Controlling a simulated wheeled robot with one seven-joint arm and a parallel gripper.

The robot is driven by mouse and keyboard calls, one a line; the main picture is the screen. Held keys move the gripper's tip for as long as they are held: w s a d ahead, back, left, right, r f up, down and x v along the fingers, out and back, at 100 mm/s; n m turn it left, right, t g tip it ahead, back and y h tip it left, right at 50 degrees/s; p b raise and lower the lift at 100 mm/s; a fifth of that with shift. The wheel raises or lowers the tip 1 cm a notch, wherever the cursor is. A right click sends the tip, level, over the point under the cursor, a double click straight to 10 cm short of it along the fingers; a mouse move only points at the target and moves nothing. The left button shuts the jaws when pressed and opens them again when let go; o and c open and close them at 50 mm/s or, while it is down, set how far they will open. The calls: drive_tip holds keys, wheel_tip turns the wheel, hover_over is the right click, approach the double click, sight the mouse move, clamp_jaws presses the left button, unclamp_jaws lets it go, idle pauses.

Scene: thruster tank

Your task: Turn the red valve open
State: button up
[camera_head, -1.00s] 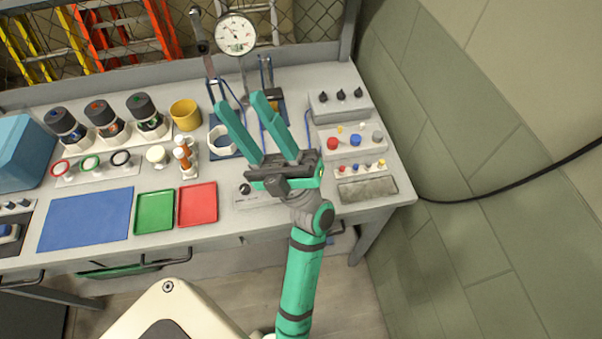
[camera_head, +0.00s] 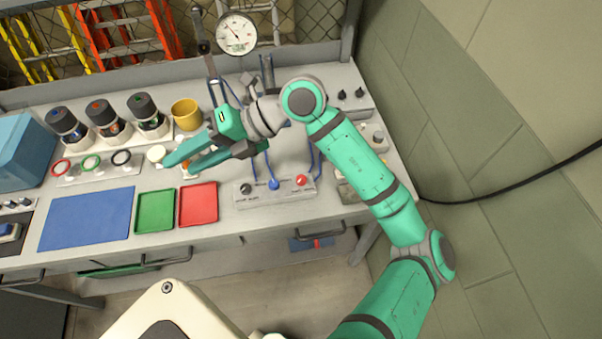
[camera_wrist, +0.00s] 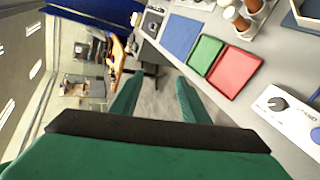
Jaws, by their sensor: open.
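The red valve (camera_head: 61,168) is a red ring handle at the left end of a pale strip on the bench, beside a green ring and a black ring. In the head view my gripper (camera_head: 180,164) is open and empty. Its fingers point left over the bench, near the white round knob (camera_head: 156,154), well to the right of the red valve. The wrist view also shows the gripper (camera_wrist: 158,82) with two separate fingers and nothing between them. I cannot make out the red valve in the wrist view.
Blue (camera_head: 87,219), green (camera_head: 155,212) and red (camera_head: 198,204) trays lie along the front. Several dark-capped canisters (camera_head: 105,117) and a yellow cup (camera_head: 186,114) stand behind. A knob panel (camera_head: 275,192) is right of the trays. A blue box (camera_head: 22,150) stands far left.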

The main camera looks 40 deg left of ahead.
drive_tip(key=w+d+f+t+h, duration=0.2)
drive_tip(key=w+f+t, duration=0.1)
drive_tip(key=w+f, duration=0.15)
drive_tip(key=m+t+h, duration=0.3)
drive_tip(key=t+h, duration=0.3)
drive_tip(key=t, duration=0.1)
approach(301, 178)
wheel_tip(301, 178, down, 8)
drive_tip(key=shift+s+d+f, duration=0.1)
drive_tip(key=shift+d+f, duration=0.05)
drive_tip(key=c, duration=1.1)
